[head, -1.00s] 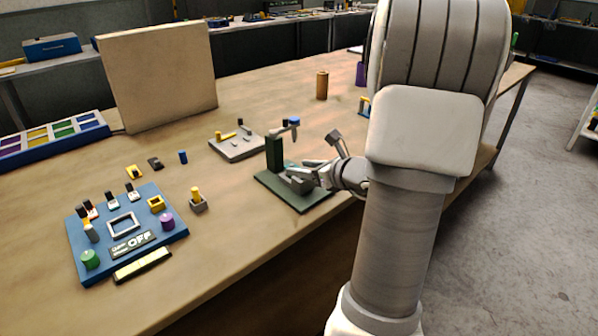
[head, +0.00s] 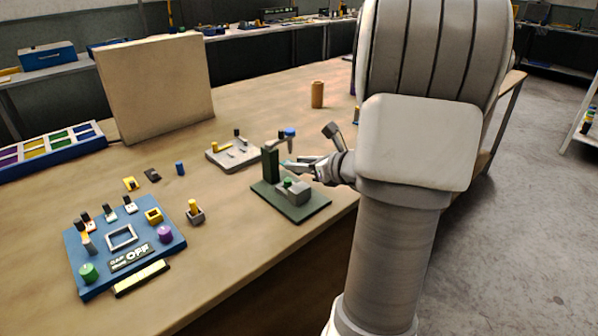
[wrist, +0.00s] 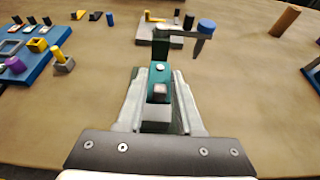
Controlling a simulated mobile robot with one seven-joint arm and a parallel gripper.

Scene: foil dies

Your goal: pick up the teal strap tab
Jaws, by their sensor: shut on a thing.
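A grey block (head: 300,195) with a green top sits on the stand's base below the gripper.
The press lever with its blue knob (wrist: 207,26) reaches over just beyond the fingers. A grey fixture plate (head: 232,155) lies behind the stand. A blue panel (head: 180,240) with several parts is at the left. An orange-brown cylinder (head: 317,94) stands farther back.

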